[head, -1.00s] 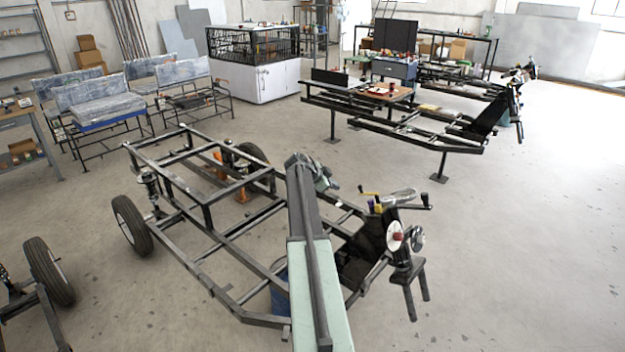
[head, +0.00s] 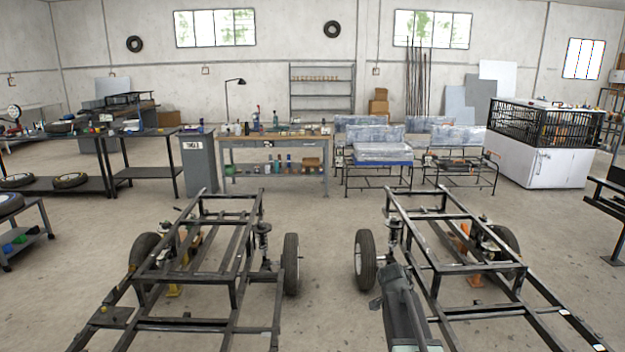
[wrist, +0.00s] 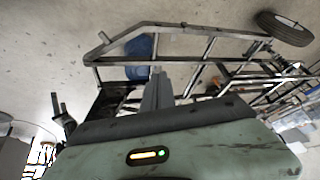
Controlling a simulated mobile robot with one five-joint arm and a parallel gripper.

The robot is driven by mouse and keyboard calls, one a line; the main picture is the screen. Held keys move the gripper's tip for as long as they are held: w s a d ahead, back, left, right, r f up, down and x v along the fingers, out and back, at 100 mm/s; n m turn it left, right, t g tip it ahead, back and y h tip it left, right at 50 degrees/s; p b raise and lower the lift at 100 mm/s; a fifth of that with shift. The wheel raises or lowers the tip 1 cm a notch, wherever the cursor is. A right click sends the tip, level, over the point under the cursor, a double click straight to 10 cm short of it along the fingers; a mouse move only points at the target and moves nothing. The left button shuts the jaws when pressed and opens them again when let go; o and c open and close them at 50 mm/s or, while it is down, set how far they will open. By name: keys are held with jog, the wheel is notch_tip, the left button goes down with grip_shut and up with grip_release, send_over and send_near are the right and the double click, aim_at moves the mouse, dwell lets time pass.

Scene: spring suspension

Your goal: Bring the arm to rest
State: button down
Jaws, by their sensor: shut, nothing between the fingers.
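My arm (head: 404,312) shows at the bottom of the head view, right of centre, as a dark and pale green link in front of the right-hand frame. In the wrist view my gripper (wrist: 157,90) shows as grey fingers close together, shut with nothing between them. They point away over the floor and a dark steel frame. My green wrist housing with a lit orange and green indicator fills the bottom of that view. The gripper's tips cannot be made out in the head view.
Two steel chassis frames, left (head: 200,262) and right (head: 455,255), stand ahead with wheels and floor (head: 320,270) between them. A workbench (head: 275,143), benches with wrapped seats (head: 375,152) and a white caged cabinet (head: 545,165) stand behind. A blue drum (wrist: 139,57) shows beside the frame.

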jog(key=s+a+f+n+g+y, duration=0.2)
jog(key=s+a+n+y, duration=0.2)
jog(key=s+a+n, duration=1)
jog(key=s+a, duration=0.2)
jog(key=a, duration=0.1)
jog(key=shift+s+a+f+g+y, duration=0.25)
jog(key=shift+s+f+g+y, duration=0.1)
jog(key=shift+g+y, duration=0.05)
